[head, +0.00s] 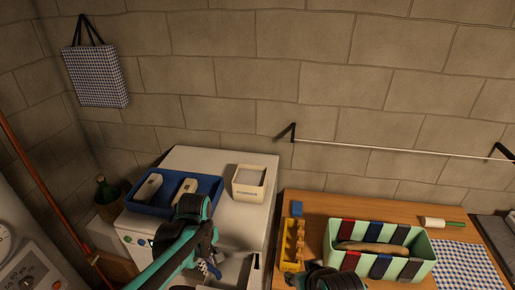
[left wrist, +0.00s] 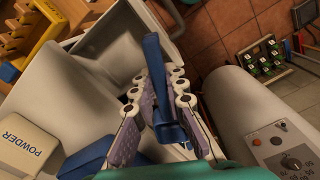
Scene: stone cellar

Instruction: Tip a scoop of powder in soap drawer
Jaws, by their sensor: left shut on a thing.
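My left gripper (head: 211,267) is shut on a blue scoop, whose blue handle (left wrist: 153,55) stands between the purple finger pads in the left wrist view. The scoop's bowl and any powder in it cannot be made out. The pale soap drawer (head: 238,268) stands open at the front of the white washer (head: 230,215), just right of the left gripper. The drawer (left wrist: 108,62) also shows beside the fingers in the left wrist view. The cream powder box (head: 249,183) stands on the washer top. My right gripper (head: 335,283) is at the bottom edge, its fingers hidden.
A blue tray (head: 140,206) with pale items lies on the washer, left of the powder box. The wooden table (head: 315,205) to the right bears a yellow rack (head: 290,266), a striped green crate (head: 415,268) and a checked cloth (head: 466,264). A rail (head: 400,147) crosses the wall.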

